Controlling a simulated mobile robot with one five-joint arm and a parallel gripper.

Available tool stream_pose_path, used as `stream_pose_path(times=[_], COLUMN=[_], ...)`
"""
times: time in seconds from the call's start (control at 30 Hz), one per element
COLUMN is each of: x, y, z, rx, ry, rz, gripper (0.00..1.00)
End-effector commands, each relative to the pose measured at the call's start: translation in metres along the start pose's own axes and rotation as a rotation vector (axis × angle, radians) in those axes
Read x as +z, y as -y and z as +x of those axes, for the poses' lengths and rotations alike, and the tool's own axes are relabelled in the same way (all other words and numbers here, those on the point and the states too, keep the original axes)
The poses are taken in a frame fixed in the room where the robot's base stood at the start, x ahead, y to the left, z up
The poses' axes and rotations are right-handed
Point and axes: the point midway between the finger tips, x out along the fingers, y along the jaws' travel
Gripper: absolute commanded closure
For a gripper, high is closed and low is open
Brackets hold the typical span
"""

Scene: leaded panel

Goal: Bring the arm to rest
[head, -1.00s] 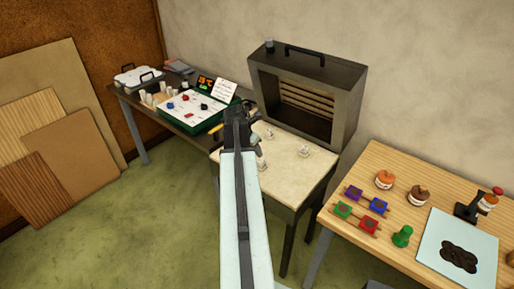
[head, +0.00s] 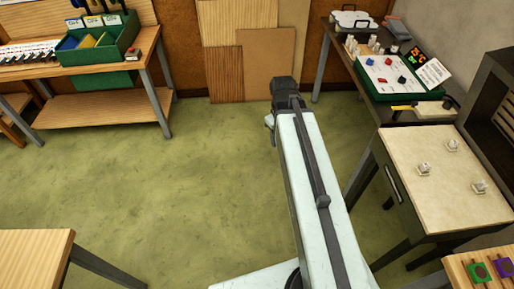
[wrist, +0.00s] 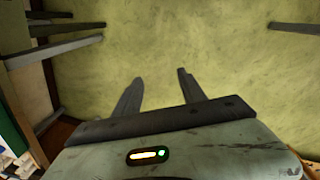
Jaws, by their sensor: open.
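My arm stretches out from the bottom of the head view, with my gripper (head: 284,92) at its far end. It shows over the open green floor (head: 180,170), left of the cream-topped table (head: 440,195). In the wrist view, the two dark fingers of my gripper (wrist: 160,76) stand apart with nothing between them and the green floor behind. In the head view the fingers are too small and dark to make out.
The dark bench (head: 385,110) with a white-and-green board stands at the right. A wooden workbench (head: 100,100) with a green bin stands at the far left, and another wooden table (head: 35,250) at lower left. Boards (head: 265,65) lean on the wall.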

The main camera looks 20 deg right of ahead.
Motion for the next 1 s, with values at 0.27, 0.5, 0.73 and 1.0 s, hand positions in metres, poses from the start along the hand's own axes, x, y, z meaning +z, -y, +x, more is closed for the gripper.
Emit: stream_pose_path(times=[0.27,0.5,0.73,1.0], x=[-0.016,-0.017,-0.016,-0.017], y=[0.126,0.127,0.128,0.128], z=[-0.009,-0.009,0.016,0.012], rx=[-0.073,-0.075,-0.074,-0.074], ry=[0.032,0.033,0.032,0.032], rz=[0.271,0.284,0.283,0.282], gripper=[0.52,0.52,0.52,0.52])
